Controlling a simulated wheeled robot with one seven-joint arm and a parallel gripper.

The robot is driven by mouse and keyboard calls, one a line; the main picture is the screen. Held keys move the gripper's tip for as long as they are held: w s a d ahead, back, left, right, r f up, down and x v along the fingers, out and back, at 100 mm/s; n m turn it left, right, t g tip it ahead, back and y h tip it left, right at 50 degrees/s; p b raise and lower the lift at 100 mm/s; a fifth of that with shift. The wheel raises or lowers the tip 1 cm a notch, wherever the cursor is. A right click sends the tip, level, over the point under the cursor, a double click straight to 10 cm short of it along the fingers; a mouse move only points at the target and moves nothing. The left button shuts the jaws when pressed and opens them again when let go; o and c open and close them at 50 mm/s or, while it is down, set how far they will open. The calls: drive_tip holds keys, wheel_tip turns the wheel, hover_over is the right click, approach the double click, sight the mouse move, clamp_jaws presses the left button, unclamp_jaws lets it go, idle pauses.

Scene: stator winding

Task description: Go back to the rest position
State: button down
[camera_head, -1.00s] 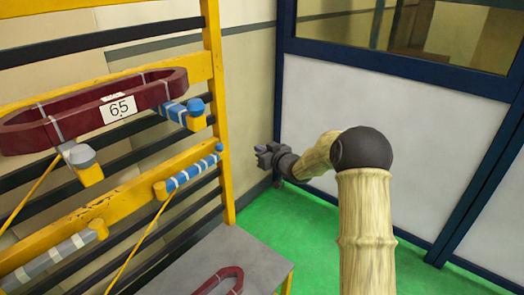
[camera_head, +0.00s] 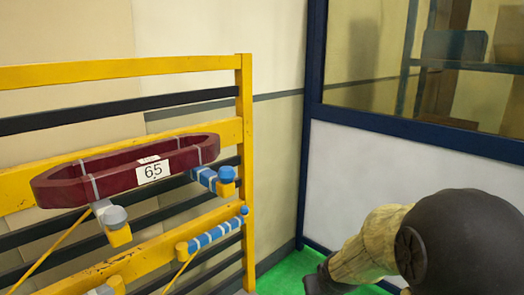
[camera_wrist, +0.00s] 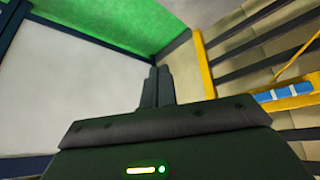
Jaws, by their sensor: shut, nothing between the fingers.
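My gripper (camera_wrist: 157,86) shows in the wrist view with its two dark fingers side by side, shut and empty. They point toward the corner where the green floor meets the walls. In the head view my arm is at the lower right, with its dark end at the bottom edge, to the right of the yellow rack (camera_head: 246,100) and apart from it. The fingers cannot be made out there. A dark red coil (camera_head: 65,187) with a white "65" label rests on the rack's blue-banded pegs (camera_head: 207,180).
A lower peg with blue and white bands (camera_head: 215,234) sticks out from the rack. A white wall panel with a dark blue frame (camera_head: 316,70) and a window stands behind my arm. Green floor (camera_head: 290,272) shows between rack and panel.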

drive_tip(key=s+m+g, duration=0.1)
drive_tip(key=s+g, duration=0.3)
drive_tip(key=s, duration=1.1)
wheel_tip(320, 180, up, 11)
drive_tip(key=p, duration=1.2)
drive_tip(key=shift+w+d+p, duration=0.15)
drive_tip(key=shift+w+p, duration=0.1)
drive_tip(key=shift+p, duration=0.05)
